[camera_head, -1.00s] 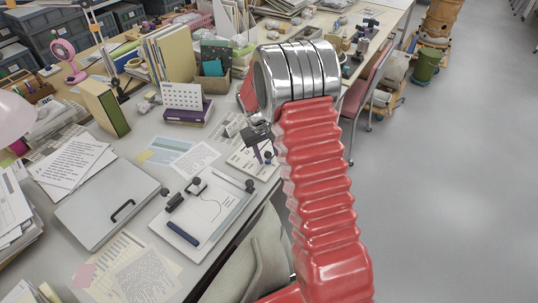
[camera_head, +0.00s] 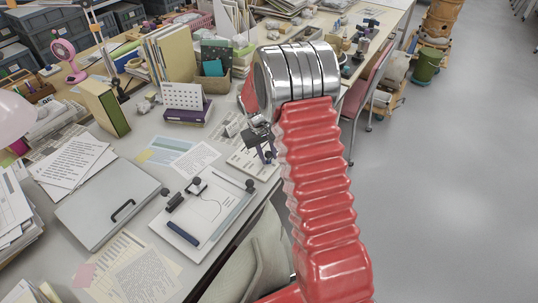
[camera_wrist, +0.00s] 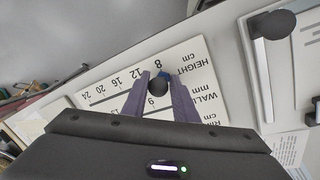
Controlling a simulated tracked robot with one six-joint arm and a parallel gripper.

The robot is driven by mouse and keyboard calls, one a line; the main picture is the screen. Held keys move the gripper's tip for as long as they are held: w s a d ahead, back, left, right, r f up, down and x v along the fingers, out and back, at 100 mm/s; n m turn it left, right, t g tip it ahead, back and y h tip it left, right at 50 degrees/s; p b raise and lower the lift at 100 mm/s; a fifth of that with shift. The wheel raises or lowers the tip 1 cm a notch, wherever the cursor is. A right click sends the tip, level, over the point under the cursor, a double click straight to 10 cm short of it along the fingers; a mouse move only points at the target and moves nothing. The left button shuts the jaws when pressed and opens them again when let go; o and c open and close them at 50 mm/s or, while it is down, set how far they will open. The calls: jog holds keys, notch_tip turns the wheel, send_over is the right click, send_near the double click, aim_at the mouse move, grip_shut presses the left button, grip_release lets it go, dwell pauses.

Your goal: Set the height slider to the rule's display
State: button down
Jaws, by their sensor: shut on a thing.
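The white slider card (camera_head: 240,165) lies at the desk's right edge in the head view. In the wrist view the card (camera_wrist: 197,66) shows HEIGHT cm and WALL mm scales, upside down. A round black slider knob (camera_wrist: 157,86) sits between my gripper's purple fingers (camera_wrist: 159,80), near the 8 to 12 end of the height scale. My gripper is shut on this knob; it also shows in the head view (camera_head: 265,146). The knob hides the exact mark. The rule (camera_head: 210,210), on a white board with black knobs, lies to the left; no display reading is legible.
A grey case (camera_head: 108,205) and papers (camera_head: 195,160) lie left of the card. A purple-based calendar (camera_head: 184,105) and a box of folders stand behind. A chair back (camera_head: 255,255) stands against the desk's front edge.

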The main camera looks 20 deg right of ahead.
jog(key=shift+d, duration=0.1)
jog(key=w+d, duration=0.2)
jog(key=d, duration=0.1)
jog(key=shift+w+d, duration=0.2)
jog(key=shift+d, duration=0.2)
jog(key=c, duration=1.5)
grip_release()
jog(key=shift+a, duration=0.1)
jog(key=shift+r, duration=0.1)
jog(key=a+r, duration=0.1)
jog(key=r, duration=0.8)
jog(key=a+r, duration=0.1)
jog(key=r, duration=0.3)
jog(key=shift+a+r, duration=0.15)
jog(key=shift+a, duration=0.15)
